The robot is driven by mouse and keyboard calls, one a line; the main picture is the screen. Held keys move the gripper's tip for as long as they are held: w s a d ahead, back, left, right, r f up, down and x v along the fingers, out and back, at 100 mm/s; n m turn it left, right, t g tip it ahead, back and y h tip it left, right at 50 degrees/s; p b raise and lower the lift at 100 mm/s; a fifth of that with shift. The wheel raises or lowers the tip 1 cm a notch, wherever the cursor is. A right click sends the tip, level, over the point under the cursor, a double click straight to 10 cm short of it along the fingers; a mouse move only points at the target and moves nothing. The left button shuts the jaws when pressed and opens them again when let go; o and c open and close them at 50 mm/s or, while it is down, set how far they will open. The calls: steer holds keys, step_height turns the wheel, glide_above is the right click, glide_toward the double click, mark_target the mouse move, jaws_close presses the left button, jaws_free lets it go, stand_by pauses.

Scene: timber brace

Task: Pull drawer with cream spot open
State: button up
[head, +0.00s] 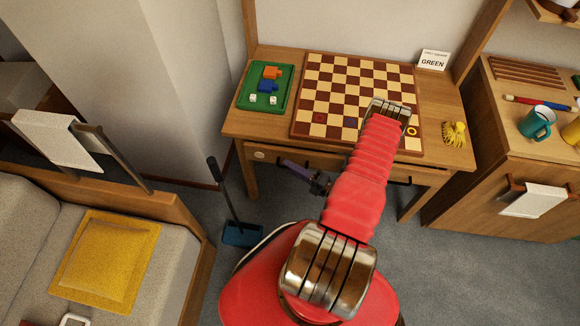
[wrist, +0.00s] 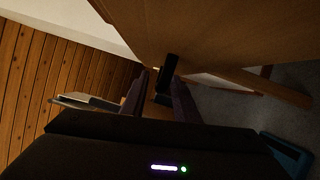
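The wooden desk has a drawer front (head: 276,159) under its top, with a round cream spot (head: 259,155) near its left end in the head view. The drawer looks closed or nearly so. My gripper (head: 286,164) is at this drawer front, with its purple fingers pointing left; my red arm reaches over from the right. In the wrist view my gripper's fingers (wrist: 161,78) stand apart, and a dark handle bar (wrist: 168,68) shows at their tips, close to the right finger. I cannot tell whether the fingers touch it.
A checkered board (head: 335,85) and a green tray (head: 266,86) with small blocks and dice lie on the desk. A blue dustpan (head: 242,234) is on the floor at the left. A sofa with a yellow cushion (head: 105,260) stands further left. A cabinet (head: 500,150) stands right.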

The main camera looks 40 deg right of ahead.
steer(key=shift+w, duration=0.1)
steer(key=shift+c, duration=0.3)
jaws_close()
stand_by(0.4)
